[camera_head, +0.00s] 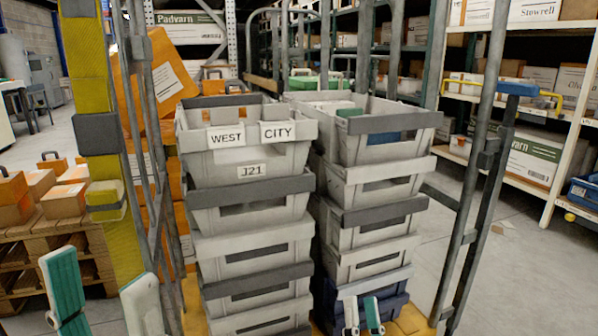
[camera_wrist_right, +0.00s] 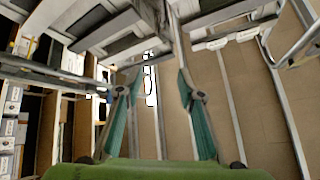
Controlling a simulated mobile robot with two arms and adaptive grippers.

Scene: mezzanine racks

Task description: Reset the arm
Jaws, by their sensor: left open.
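My left gripper (camera_head: 104,285) shows at the lower left of the head view, its two teal-and-white fingers spread wide with nothing between them. My right gripper (camera_head: 362,305) shows small at the bottom, in front of the right-hand stack of grey totes. In the right wrist view my right gripper (camera_wrist_right: 160,82) has its two teal fingers apart and holds nothing. The arm links behind both grippers are mostly out of view.
Shelving (camera_head: 565,150) stands right; pallets (camera_head: 60,245) lie left. Some floor (camera_head: 515,265) at right is clear.

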